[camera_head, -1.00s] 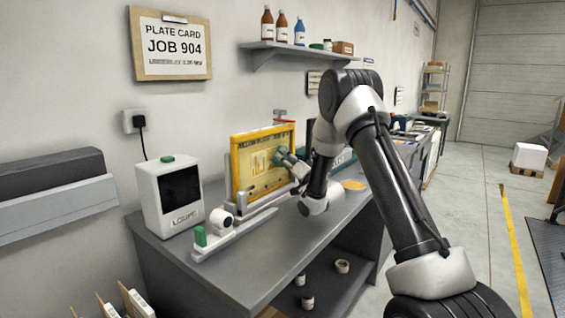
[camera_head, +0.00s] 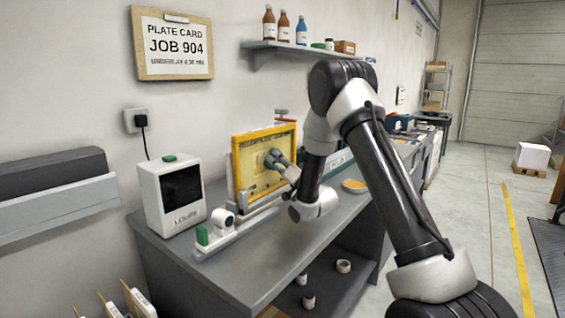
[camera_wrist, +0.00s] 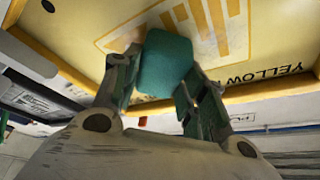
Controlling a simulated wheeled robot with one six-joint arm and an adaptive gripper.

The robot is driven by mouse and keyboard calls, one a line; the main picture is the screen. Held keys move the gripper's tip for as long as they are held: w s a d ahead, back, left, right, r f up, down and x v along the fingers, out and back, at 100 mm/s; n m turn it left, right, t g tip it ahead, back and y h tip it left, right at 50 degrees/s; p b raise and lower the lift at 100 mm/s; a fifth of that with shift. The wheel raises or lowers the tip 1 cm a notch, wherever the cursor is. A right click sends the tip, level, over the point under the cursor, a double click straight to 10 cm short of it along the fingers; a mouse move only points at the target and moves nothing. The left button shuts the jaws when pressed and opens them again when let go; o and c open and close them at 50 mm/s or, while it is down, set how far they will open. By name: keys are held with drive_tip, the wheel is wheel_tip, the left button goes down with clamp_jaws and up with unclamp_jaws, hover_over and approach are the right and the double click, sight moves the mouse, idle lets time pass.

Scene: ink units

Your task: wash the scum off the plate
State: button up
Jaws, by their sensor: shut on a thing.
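The yellow-framed plate (camera_head: 243,180) stands upright on the bench in a holder. In the wrist view its face (camera_wrist: 92,22) shows a pale yellow surface with darker yellow bars and the printed word YELLOW along its lower edge. My gripper (camera_head: 274,160) is in front of the plate. In the wrist view it is shut on a teal sponge-like block (camera_wrist: 165,64), which is held between both fingers against or very close to the plate face. I cannot tell whether it touches. The scum is not clearly distinguishable.
A white device with a dark screen (camera_head: 182,189) stands left of the plate on the grey bench (camera_head: 245,262). A round dish with orange contents (camera_head: 354,186) lies to the right. A wall shelf (camera_head: 300,47) holds bottles above.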

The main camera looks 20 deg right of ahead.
drive_tip(key=shift+s+a, duration=0.85)
drive_tip(key=shift+a, duration=0.25)
drive_tip(key=shift+s+a, duration=0.9)
drive_tip(key=shift+a, duration=0.25)
drive_tip(key=shift+s+a, duration=0.85)
drive_tip(key=shift+a, duration=0.25)
drive_tip(key=s+d, duration=0.3)
drive_tip(key=s, duration=0.2)
drive_tip(key=shift+d, duration=0.3)
drive_tip(key=shift+s+d, duration=0.85)
drive_tip(key=shift+s, duration=0.3)
drive_tip(key=w+a+r, duration=0.1)
drive_tip(key=w+a, duration=0.3)
drive_tip(key=w, duration=0.2)
drive_tip(key=shift+r, duration=0.15)
